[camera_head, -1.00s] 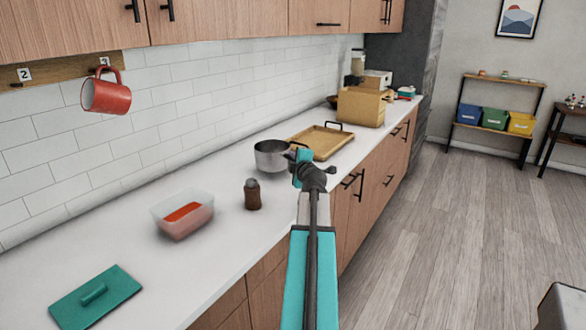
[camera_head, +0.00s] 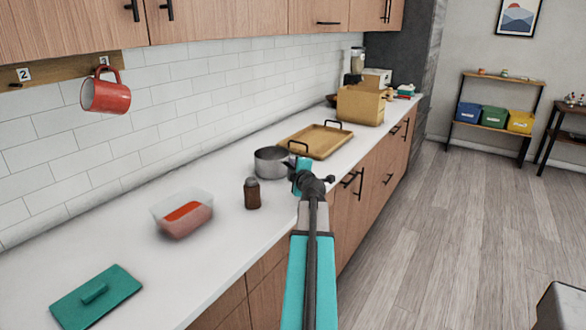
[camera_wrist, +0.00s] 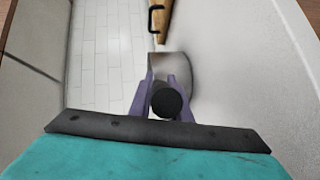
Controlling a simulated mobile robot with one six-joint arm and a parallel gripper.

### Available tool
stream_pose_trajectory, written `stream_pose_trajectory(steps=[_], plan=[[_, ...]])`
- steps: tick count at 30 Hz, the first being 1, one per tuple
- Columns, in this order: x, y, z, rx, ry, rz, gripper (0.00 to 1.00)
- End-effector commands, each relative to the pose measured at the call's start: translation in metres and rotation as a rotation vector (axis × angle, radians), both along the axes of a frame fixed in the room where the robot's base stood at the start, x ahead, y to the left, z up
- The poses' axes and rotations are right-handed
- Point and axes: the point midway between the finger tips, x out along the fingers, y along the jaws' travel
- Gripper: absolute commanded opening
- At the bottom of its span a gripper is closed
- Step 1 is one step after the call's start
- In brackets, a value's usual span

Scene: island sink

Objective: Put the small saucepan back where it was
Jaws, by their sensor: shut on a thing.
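The small saucepan (camera_head: 271,163) is a grey metal pot, upright at the counter, left of my gripper (camera_head: 296,168). My arm partly hides its handle side in the head view. In the wrist view, the purple fingers of my gripper (camera_wrist: 164,88) are shut around the saucepan's dark handle (camera_wrist: 168,103). The metal pot (camera_wrist: 174,67) shows just beyond the fingers. I cannot tell for sure whether the pot's base touches the counter.
A wooden tray (camera_head: 322,143) with black handles lies just behind the saucepan. A brown shaker (camera_head: 252,194) and a clear container (camera_head: 163,211) with red contents stand nearer. A teal lid (camera_head: 95,298) lies at front left. A red mug (camera_head: 105,97) hangs on the wall.

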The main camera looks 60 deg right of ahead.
Motion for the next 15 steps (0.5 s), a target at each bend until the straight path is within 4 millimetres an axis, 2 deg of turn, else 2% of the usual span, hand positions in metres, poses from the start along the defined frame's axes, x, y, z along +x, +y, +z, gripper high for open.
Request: stream_pose_trajectory(steps=[1,4,15], plan=[[0.0001,0.0001,-0.0008,0.0,0.0,0.0,0.19],[0.0003,0.0002,-0.0001,0.0,0.0,0.0,0.35],[0.0006,0.0003,0.0005,0.0,0.0,0.001,0.36]])
